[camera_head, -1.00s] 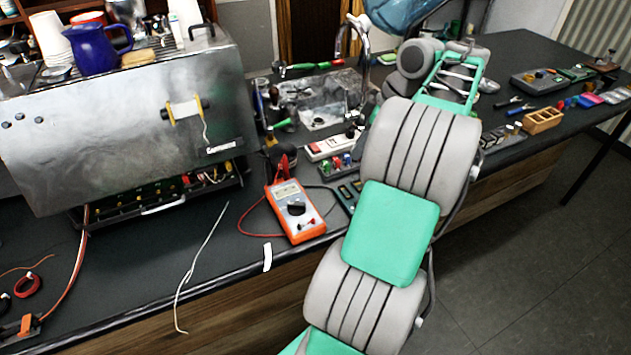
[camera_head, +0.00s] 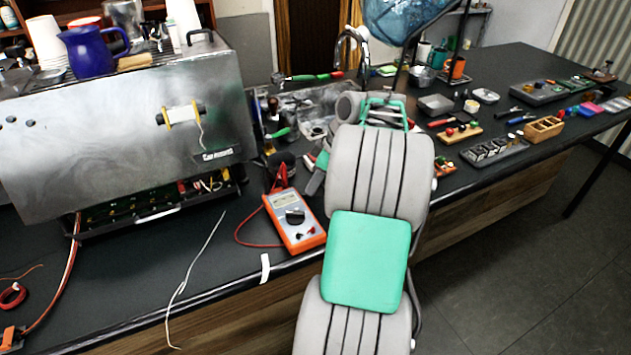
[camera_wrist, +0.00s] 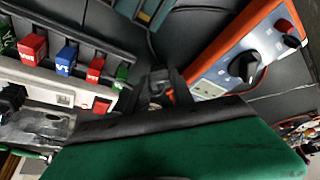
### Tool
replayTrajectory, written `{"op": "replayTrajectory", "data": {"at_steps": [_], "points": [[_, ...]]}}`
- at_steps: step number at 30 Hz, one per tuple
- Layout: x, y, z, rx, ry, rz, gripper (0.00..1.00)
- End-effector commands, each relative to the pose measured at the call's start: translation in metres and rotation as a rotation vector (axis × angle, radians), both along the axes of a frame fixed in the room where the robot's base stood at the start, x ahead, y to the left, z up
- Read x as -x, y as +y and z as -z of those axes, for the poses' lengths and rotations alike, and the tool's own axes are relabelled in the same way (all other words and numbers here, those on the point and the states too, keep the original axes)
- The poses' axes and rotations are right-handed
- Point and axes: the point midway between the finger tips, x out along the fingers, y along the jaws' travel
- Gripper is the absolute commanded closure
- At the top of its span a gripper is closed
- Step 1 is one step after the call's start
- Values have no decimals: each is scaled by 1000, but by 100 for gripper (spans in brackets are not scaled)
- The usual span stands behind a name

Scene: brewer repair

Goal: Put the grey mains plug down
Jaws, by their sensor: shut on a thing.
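In the wrist view my gripper (camera_wrist: 167,88) points down over the dark bench, its two dark fingers close together. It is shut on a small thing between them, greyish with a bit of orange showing. This fits the grey mains plug, but its shape is mostly hidden by the fingers and the gripper's green body. I cannot tell whether it touches the bench. In the head view my own arm hides the gripper and the plug.
An orange multimeter (camera_head: 294,222) lies right of my gripper in the wrist view (camera_wrist: 235,62). A strip with coloured blocks (camera_wrist: 66,60) lies to its left. The steel brewer (camera_head: 110,135) stands at left. A loose white wire (camera_head: 187,285) hangs over the front edge.

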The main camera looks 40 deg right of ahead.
Motion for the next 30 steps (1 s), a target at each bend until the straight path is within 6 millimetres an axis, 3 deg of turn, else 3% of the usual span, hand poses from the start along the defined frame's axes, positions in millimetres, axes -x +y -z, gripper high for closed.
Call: {"op": "replayTrajectory", "data": {"at_steps": [3, 4, 11, 22, 30], "points": [[0, 0, 5, 0, 0, 0, 100], [0, 0, 4, 0, 0, 0, 70], [0, 0, 3, 0, 0, 1, 51], [2, -2, -7, 1, -2, 2, 50], [24, -15, -69, 2, -1, 3, 50]]}}
